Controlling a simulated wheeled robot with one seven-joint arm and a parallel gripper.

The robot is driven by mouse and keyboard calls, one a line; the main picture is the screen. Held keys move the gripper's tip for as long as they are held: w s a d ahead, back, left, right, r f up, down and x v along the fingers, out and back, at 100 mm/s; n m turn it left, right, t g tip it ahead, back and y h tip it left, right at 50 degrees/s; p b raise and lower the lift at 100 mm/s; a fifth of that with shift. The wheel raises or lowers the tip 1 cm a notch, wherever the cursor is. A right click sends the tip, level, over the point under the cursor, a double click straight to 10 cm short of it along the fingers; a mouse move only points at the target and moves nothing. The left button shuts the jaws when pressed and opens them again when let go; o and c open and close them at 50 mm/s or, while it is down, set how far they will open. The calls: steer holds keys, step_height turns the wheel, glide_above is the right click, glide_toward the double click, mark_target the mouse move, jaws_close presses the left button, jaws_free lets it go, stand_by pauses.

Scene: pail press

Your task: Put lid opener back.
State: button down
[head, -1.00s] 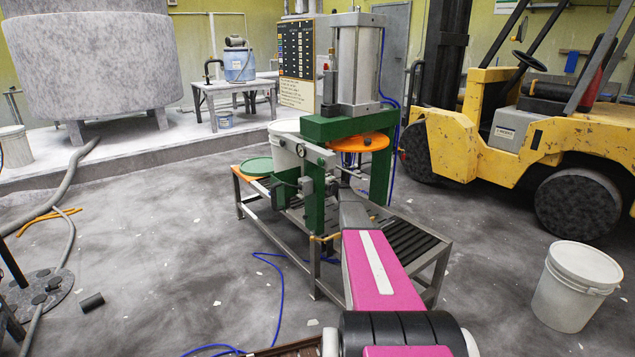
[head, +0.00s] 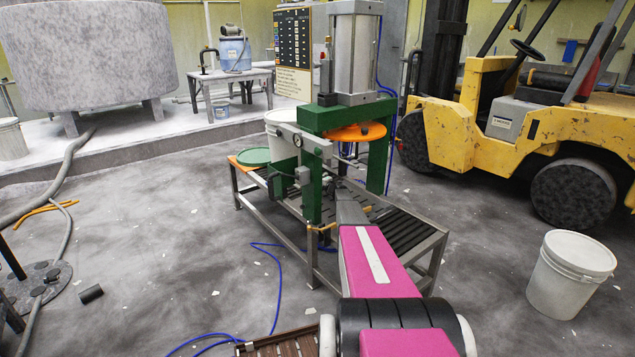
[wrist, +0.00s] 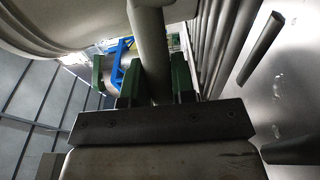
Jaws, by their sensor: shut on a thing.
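In the wrist view my gripper (wrist: 157,92) is shut, its green-padded fingers on both sides of a smooth grey bar (wrist: 150,45). The bar seems to be the lid opener's handle; its far end runs out of the top of the picture. In the head view my arm reaches over the roller bench (head: 425,240) at the press, and my fingertips and the held bar are hard to make out there. A blue part (wrist: 119,65) shows beyond the fingers; I cannot tell what it belongs to.
The green press (head: 330,119) stands over the bench with an orange disc (head: 357,133). A white pail (head: 283,122) and green lid (head: 254,156) are at its left. Another white pail (head: 567,275) stands on the floor at right. A yellow forklift (head: 480,140) is behind.

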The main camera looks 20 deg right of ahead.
steer(key=shift+f, duration=0.65)
stand_by(0.3)
steer(key=c, duration=0.9)
jaws_free()
steer(key=shift+o, duration=0.2)
